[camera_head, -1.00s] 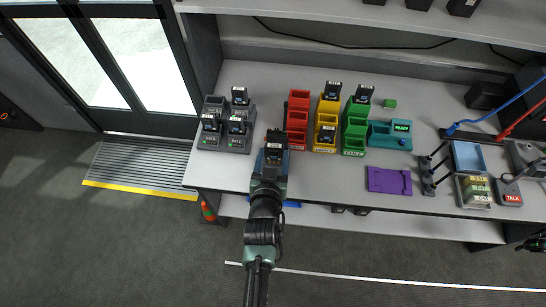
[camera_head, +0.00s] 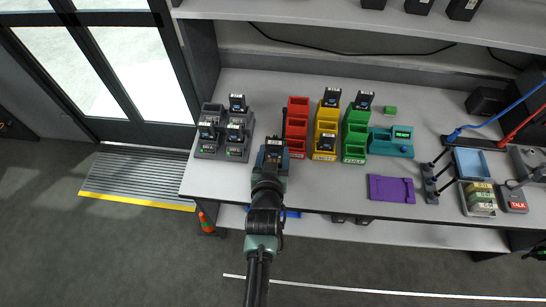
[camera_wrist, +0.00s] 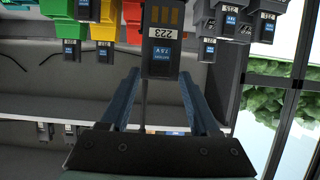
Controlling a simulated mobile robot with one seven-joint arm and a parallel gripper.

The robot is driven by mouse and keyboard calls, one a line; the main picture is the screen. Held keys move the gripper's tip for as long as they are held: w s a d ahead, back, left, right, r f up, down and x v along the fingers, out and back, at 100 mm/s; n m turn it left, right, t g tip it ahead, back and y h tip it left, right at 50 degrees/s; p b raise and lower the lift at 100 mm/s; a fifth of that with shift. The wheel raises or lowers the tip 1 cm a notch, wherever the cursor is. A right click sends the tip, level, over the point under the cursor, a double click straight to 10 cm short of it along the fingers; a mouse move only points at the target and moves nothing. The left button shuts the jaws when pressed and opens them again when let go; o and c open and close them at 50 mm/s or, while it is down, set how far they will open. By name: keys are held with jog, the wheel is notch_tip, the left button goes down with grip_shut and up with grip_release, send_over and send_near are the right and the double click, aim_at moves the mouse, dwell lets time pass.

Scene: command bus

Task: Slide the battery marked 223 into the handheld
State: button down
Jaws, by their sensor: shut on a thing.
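The battery marked 223 (camera_wrist: 162,45) is a dark block with gold contacts, a white number label and a blue 7.5 V label. In the wrist view my gripper (camera_wrist: 161,75) is shut on its near end, contacts pointing away from the gripper. In the head view the battery (camera_head: 273,146) stands up from my gripper (camera_head: 271,160) at the table's front edge, between the grey chargers and the red bins. It appears clear of both. I cannot pick out the handheld for certain; a purple cradle (camera_head: 391,189) lies to the right with no battery visible in it.
Grey chargers (camera_head: 236,154) with batteries stand left. Red (camera_head: 297,127), yellow (camera_head: 325,151) and green (camera_head: 354,152) bins stand close by on the right; several hold batteries. A teal unit reading READY (camera_head: 390,142) sits beyond them.

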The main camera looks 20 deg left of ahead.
jog(key=shift+w+a, duration=0.15)
jog(key=shift+w, duration=0.25)
jog(key=shift+f+b, duration=0.25)
jog(key=shift+b, duration=0.1)
jog(key=shift+f+b, duration=2.05)
jog(key=shift+f, duration=0.05)
jog(key=shift+f+b, duration=0.35)
jog(key=shift+c, duration=0.2)
grip_release()
jog(key=b, duration=0.1)
send_near(274, 157)
jog(key=v, duration=0.5)
jog(key=shift+s+r, duration=0.1)
